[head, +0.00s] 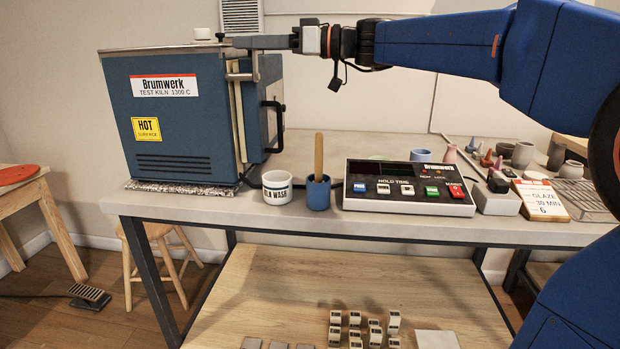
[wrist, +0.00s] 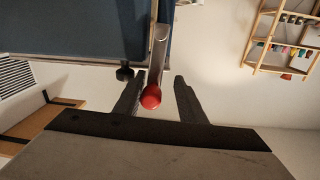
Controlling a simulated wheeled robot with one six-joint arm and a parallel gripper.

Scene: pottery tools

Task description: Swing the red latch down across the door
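The blue test kiln (head: 170,115) stands at the left end of the bench, its door (head: 258,120) on the right side with a black handle (head: 275,128). My gripper (head: 250,42) reaches in from the right at the height of the kiln's top edge. In the wrist view, my gripper (wrist: 159,78) is open, with its dark fingers on either side of the latch's red knob (wrist: 150,97). The knob is nearer the left finger, with a clear gap to the right one. The latch's metal bar (wrist: 158,52) runs away from the knob beside the kiln. The red knob is hidden in the head view.
A white cup (head: 203,34) sits on the kiln. A white tub (head: 277,187), a blue cup (head: 318,193) holding a wooden stick, and a control box (head: 400,185) stand on the bench (head: 400,232). The air right of the door is free below my arm.

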